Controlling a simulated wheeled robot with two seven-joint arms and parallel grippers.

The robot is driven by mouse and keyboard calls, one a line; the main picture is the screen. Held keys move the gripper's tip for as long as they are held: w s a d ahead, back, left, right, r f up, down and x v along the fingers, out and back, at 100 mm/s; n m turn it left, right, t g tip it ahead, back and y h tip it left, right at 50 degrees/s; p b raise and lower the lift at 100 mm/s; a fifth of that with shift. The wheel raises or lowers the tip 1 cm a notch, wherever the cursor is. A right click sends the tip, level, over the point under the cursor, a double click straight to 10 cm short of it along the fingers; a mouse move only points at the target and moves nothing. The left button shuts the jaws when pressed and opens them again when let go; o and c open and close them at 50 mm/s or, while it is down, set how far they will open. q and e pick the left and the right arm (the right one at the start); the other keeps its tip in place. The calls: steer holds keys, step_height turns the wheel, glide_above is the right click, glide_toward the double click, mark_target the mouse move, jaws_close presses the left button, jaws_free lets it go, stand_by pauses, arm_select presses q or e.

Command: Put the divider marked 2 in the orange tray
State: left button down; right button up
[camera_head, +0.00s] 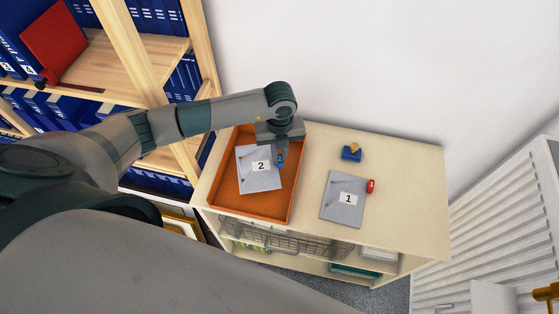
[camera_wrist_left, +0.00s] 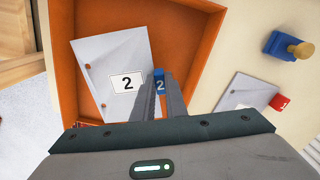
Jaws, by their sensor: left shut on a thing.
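The grey divider marked 2 (camera_head: 259,179) lies in the orange tray (camera_head: 225,195), inside its walls. It also shows in the left wrist view (camera_wrist_left: 108,60), with a blue tab (camera_wrist_left: 159,78) marked 2 on its right edge. My left gripper (camera_head: 280,157) is over the tray and shut on that blue tab, its fingers (camera_wrist_left: 160,88) on either side of it. The orange tray also shows in the wrist view (camera_wrist_left: 195,50). My right gripper is in neither view.
The divider marked 1 (camera_head: 342,205), with a red tab (camera_head: 371,186), lies on the wooden cabinet top (camera_head: 410,195) right of the tray. A blue stamp-like object with a yellow knob (camera_head: 352,152) stands behind it. A bookshelf (camera_head: 160,55) with blue binders rises at the left.

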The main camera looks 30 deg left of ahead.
arm_select(q)
steer(key=shift+f+b, duration=1.05)
steer(key=shift+f, duration=0.75)
steer(key=shift+f, duration=0.15)
steer(key=c, duration=1.8)
jaws_free()
steer(key=shift+o, duration=0.2)
